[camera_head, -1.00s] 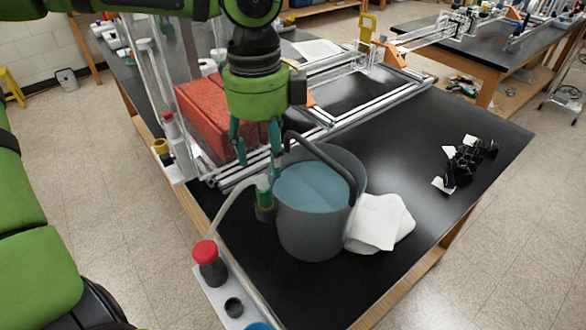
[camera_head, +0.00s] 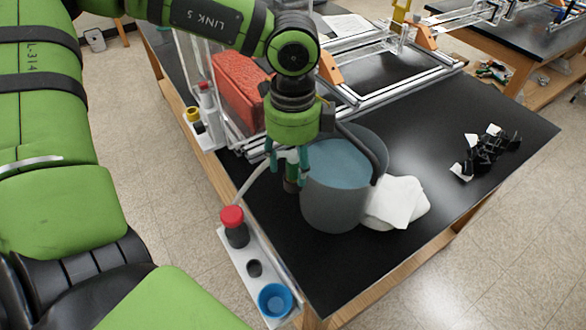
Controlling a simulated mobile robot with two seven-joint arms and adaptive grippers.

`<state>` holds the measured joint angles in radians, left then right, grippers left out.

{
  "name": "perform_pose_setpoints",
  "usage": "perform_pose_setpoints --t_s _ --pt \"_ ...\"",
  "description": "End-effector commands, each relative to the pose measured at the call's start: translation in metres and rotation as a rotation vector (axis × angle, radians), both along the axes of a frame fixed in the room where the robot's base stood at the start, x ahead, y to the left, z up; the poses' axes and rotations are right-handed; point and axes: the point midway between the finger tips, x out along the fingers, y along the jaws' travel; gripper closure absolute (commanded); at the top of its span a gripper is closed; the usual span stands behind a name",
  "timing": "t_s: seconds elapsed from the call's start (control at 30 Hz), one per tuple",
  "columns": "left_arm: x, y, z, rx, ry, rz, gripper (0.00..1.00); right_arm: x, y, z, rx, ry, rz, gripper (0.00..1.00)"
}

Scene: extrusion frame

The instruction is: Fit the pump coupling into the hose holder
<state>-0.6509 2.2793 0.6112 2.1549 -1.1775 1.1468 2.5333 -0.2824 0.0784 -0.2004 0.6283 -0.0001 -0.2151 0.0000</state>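A green coupling (camera_head: 292,173) stands upright beside the left wall of the grey bucket (camera_head: 337,205), its lower end in or against a dark sleeve (camera_head: 291,187) there; how deep it sits is unclear. A pale hose (camera_head: 247,181) curves from its top to near a red-capped black fitting (camera_head: 233,226). This fitting stands on a white strip (camera_head: 262,250) along the table edge; I cannot tell which part is the hose holder. My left gripper (camera_head: 287,170) points down with teal fingers apart, one on each side of the coupling's top. My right gripper is not in view.
The bucket holds bluish liquid and has a dark curved handle (camera_head: 372,150). A white cloth (camera_head: 397,202) lies against its right side. Black clips (camera_head: 484,155) lie farther right. A red block (camera_head: 238,88) and a metal frame (camera_head: 395,90) stand behind. The front right tabletop is clear.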

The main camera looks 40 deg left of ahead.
Motion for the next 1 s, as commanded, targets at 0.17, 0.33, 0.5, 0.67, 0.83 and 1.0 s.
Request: perform_pose_setpoints --t_s 0.17,0.33,0.5,0.67,0.83,1.0 --pt "0.0 0.0 0.0 0.0 0.0 0.0 1.0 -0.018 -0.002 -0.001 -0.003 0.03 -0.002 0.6" --pt "0.0 0.0 0.0 0.0 0.0 0.0 1.0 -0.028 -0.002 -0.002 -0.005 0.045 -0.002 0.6" --pt "0.0 0.0 0.001 0.0 0.0 0.0 1.0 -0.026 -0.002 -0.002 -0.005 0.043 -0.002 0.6" --pt "0.001 0.0 0.005 0.001 -0.003 0.001 1.0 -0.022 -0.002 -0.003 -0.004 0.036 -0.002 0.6" --pt "0.002 0.0 0.023 0.001 -0.007 0.001 1.0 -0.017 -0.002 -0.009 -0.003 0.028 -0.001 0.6" --pt "0.002 0.0 0.056 0.002 -0.011 0.001 1.0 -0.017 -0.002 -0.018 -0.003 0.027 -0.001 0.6"
